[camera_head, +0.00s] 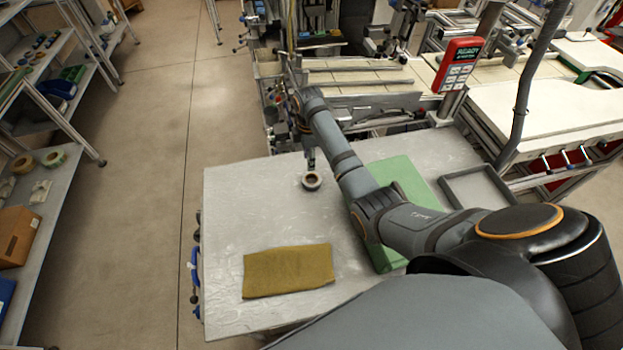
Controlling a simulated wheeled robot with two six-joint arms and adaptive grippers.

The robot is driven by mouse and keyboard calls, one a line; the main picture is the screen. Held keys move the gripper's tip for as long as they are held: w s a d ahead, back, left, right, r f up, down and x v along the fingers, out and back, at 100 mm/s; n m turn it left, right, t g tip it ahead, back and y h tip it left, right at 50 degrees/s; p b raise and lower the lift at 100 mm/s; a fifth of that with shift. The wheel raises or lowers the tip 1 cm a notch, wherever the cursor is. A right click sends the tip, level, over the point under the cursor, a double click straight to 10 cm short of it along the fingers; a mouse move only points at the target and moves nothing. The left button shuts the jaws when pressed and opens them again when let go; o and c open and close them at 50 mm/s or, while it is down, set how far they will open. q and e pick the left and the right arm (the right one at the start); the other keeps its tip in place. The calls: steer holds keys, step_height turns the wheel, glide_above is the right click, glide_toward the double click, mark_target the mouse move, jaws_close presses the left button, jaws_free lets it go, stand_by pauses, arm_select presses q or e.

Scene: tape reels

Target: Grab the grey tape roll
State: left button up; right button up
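The grey tape roll (313,187) lies flat on the metal table (240,205), with a brownish core around its hole. My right arm reaches in from the right across the table. Its gripper (311,164) points down just behind the roll, at or just above its far edge. The gripper is small and dark here, so I cannot tell whether its fingers are open or touch the roll. My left gripper is not in view.
A mustard cloth (288,271) lies on the near part of the table. A green mat (406,179) lies partly under my arm, and a grey tray (476,191) is at the right. The table's left part is clear. Shelves (42,190) stand at far left.

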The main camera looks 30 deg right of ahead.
mark_target(310, 173)
steer(key=shift+s+f, duration=0.15)
steer(key=shift+f, duration=0.1)
steer(key=f, duration=0.1)
steer(key=f+p, duration=0.1)
steer(key=f, duration=0.2)
steer(key=shift+s+a, duration=0.15)
steer(key=shift+s, duration=0.15)
steer(key=shift+f, duration=0.4)
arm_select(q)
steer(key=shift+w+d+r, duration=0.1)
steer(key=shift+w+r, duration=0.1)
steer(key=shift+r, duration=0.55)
arm_select(e)
jaws_close()
